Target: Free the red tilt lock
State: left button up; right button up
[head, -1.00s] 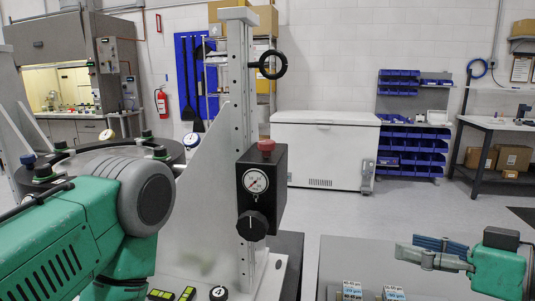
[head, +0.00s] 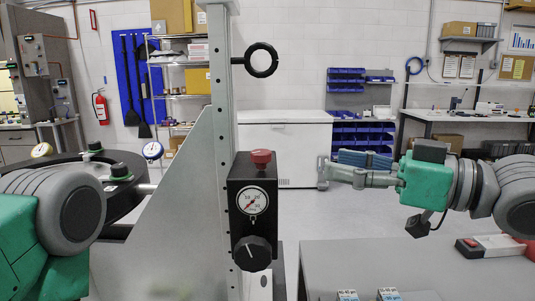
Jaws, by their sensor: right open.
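A red knob (head: 261,157), which looks like the tilt lock, sits on top of a black box (head: 238,190) on the upright grey post (head: 220,120). The box has a round dial gauge (head: 253,200) and a black knob (head: 252,253) on its front. My right gripper (head: 335,168) comes in from the right, at about the knob's height in the picture, with a clear gap to it. It is open and empty, with its fingers pointing left. My left arm shows at the lower left, but its gripper is out of view.
A dark round table (head: 125,210) stands behind my left arm. A grey table (head: 400,265) at lower right bears small labelled blocks (head: 388,294) and a red-and-white item (head: 490,245). The space between gripper and box is open.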

send_near(270, 151)
jog(key=x, duration=0.6)
jog(key=s+x, duration=0.1)
jog(key=x, duration=0.2)
jog(key=a+x, duration=0.1)
jog(key=x, duration=0.2)
jog(key=shift+s+f, duration=0.15)
jog(key=shift+s, duration=0.15)
jog(key=shift+w+d, duration=0.1)
jog(key=shift+d, duration=0.05)
jog(key=d, duration=0.2)
jog(key=shift+w+d+f, duration=0.1)
jog(key=shift+w+d, duration=0.2)
jog(key=shift+w, duration=0.05)
jog(key=shift+d, duration=0.15)
jog(key=shift+s+a, duration=0.1)
jog(key=shift+a, duration=0.1)
jog(key=c, duration=0.5)
jog(key=shift+s+a, duration=0.15)
jog(key=shift+a, duration=0.7)
grip_shut()
jog(key=shift+a, duration=0.2)
pick_arm(q)
jog(key=shift+w+a+f, duration=0.15)
jog(key=shift+a+f, duration=0.05)
jog(key=shift+a, duration=0.55)
pick_arm(e)
jog(key=shift+w+d, duration=0.1)
jog(key=shift+w, duration=0.1)
